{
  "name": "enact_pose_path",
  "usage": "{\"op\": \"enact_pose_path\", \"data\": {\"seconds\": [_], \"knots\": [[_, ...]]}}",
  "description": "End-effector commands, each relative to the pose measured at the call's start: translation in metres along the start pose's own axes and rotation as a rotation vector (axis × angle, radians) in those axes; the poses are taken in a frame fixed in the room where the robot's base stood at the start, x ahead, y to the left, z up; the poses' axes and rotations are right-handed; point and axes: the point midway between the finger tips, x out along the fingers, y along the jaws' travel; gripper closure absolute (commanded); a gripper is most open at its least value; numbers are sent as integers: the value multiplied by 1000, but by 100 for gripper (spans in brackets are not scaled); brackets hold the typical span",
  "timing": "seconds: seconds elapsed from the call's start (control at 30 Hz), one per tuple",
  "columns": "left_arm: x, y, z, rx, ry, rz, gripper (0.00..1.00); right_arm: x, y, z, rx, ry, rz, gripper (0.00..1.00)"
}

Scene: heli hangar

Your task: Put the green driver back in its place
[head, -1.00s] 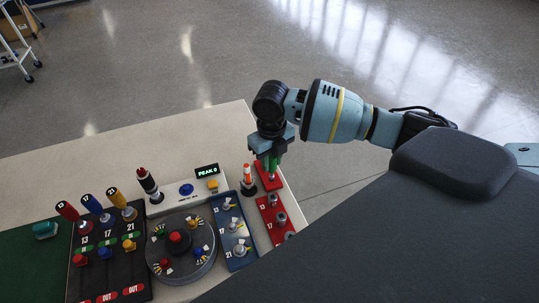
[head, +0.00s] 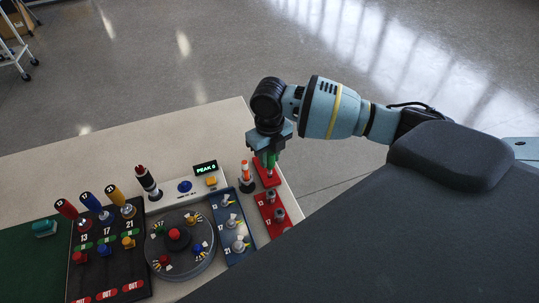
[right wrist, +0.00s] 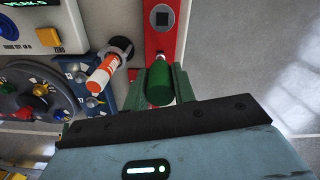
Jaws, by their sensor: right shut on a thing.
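The green driver (right wrist: 160,82) is between the fingers of my right gripper (right wrist: 161,86), which is shut on its handle in the right wrist view. In the head view the driver (head: 270,161) shows as a small green piece under my right gripper (head: 265,158), over the far end of the red tray (head: 262,203). My left gripper is not in view.
An orange-and-white marker (head: 246,172) stands close left of my right gripper. A blue tray (head: 222,212), a round grey turntable (head: 205,262) and a white tester with a "PEAK" display (head: 205,168) are nearby.

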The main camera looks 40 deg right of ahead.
Motion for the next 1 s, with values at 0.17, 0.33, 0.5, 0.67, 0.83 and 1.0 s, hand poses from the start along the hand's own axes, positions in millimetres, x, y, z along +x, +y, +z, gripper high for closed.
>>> {"op": "enact_pose_path", "data": {"seconds": [0.17,0.33,0.5,0.67,0.83,1.0], "knots": [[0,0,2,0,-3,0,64,2,0,0,0,0,0,98],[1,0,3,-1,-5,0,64,5,0,0,0,1,0,98],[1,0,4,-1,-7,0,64,7,0,0,0,1,0,98],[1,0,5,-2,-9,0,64,9,0,0,0,1,0,98],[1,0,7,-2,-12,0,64,11,0,0,0,1,1,98],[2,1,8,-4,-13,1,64,13,0,0,0,0,1,98]]}}
